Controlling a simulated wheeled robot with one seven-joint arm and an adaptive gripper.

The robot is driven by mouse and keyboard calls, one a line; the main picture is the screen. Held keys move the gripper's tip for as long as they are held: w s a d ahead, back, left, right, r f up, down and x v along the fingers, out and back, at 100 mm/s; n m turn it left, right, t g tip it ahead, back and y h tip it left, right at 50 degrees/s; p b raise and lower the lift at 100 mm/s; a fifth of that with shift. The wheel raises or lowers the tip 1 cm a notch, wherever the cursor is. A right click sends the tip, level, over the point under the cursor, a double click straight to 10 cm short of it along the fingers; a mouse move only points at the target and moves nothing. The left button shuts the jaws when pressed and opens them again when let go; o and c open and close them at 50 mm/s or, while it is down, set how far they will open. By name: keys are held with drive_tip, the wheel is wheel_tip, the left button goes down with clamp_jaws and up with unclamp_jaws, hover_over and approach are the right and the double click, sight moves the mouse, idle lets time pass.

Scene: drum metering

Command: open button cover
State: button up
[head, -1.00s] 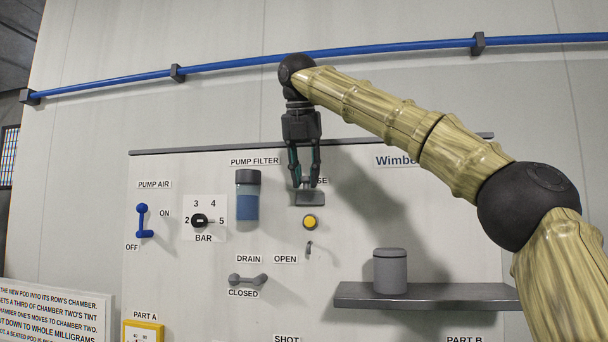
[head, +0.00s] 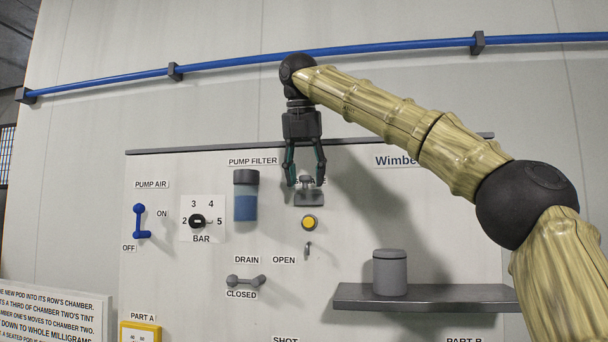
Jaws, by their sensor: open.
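The button cover (head: 309,198) is a grey piece with a knob-like top, on the panel just above a round yellow button (head: 309,223). The yellow button shows uncovered from the front. My gripper (head: 306,182) points down, open, with its fingertips on either side of the cover's upper part in the picture. I cannot tell whether the fingers touch it. The fingers partly hide the label behind, of which only the end shows.
A blue-filled pump filter (head: 246,203) is left of my gripper. A blue lever (head: 140,221) and a BAR dial (head: 198,222) are farther left. A shelf (head: 440,299) with a grey canister (head: 390,273) juts out at lower right. A small grey lever (head: 308,249) sits below the button.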

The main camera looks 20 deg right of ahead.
drive_tip(key=v, duration=0.7)
drive_tip(key=shift+r, duration=0.2)
idle(0.7)
